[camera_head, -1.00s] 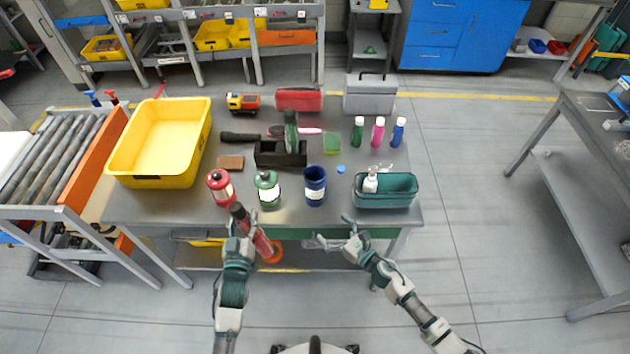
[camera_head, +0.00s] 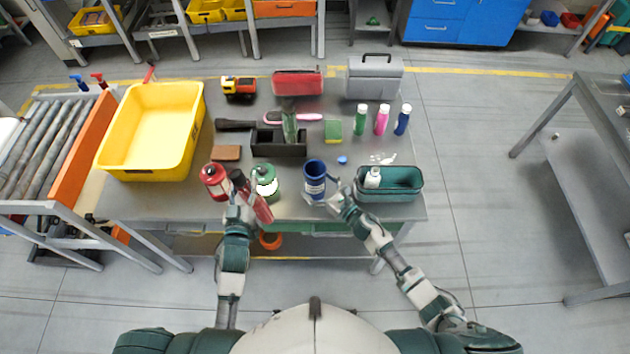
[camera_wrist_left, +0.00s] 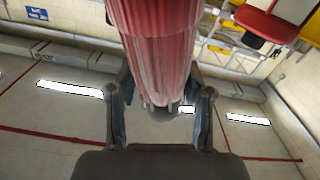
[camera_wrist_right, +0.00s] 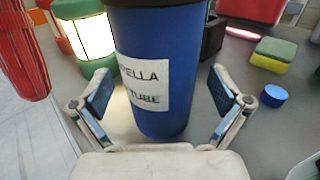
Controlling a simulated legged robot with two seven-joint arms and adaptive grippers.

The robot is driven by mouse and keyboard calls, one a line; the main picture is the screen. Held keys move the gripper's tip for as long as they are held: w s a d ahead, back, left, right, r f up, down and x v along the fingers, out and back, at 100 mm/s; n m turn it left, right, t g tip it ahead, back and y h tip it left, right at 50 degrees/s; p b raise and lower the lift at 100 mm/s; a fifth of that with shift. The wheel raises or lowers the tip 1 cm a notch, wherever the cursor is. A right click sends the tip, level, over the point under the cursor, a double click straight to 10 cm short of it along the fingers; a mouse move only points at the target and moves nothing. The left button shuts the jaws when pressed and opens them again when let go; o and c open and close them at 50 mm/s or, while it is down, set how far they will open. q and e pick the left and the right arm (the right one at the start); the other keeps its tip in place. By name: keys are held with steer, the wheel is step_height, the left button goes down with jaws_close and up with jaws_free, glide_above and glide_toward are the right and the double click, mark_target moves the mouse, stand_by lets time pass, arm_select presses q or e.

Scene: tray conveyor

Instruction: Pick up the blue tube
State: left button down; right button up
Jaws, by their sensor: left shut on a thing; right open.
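The blue tube (camera_head: 314,181) stands upright near the table's front edge, with a white label. In the right wrist view the blue tube (camera_wrist_right: 160,70) fills the middle, between the spread fingers of my right gripper (camera_wrist_right: 160,100). In the head view my right gripper (camera_head: 332,190) is open at the tube's right front side; I cannot tell if a finger touches it. My left gripper (camera_head: 243,205) is shut on a red cylinder with a dark end (camera_head: 258,203), held tilted at the table's front edge. The red cylinder also shows in the left wrist view (camera_wrist_left: 158,50).
A green lantern (camera_head: 266,183) and a red lantern (camera_head: 214,181) stand left of the tube. A teal bin (camera_head: 405,190) with a white bottle sits to the right. A black box (camera_head: 265,143) lies behind. A yellow tub (camera_head: 190,150) is at the left.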

mark_target(308, 171)
arm_select(q)
steer(key=shift+w, duration=0.2)
arm_select(e)
steer(key=shift+w+a+f, duration=0.15)
steer(key=shift+w+a, duration=0.3)
steer(key=shift+w, duration=0.1)
arm_select(q)
steer(key=shift+s+a+r, duration=0.1)
steer(key=shift+s, duration=0.05)
arm_select(e)
steer(key=shift+s, duration=0.15)
steer(key=c, duration=1.3)
arm_select(q)
steer(key=shift+r, duration=0.1)
arm_select(e)
steer(key=shift+r, duration=0.7)
arm_select(q)
steer(key=shift+r+p, duration=0.25)
steer(key=shift+p, duration=0.1)
arm_select(e)
step_height(308, 171, up, 2)
steer(key=shift+r, duration=0.15)
arm_select(q)
steer(key=shift+f, duration=0.25)
arm_select(e)
steer(key=s+r, duration=0.1)
steer(key=s, duration=1.5)
steer(key=shift+r, duration=0.25)
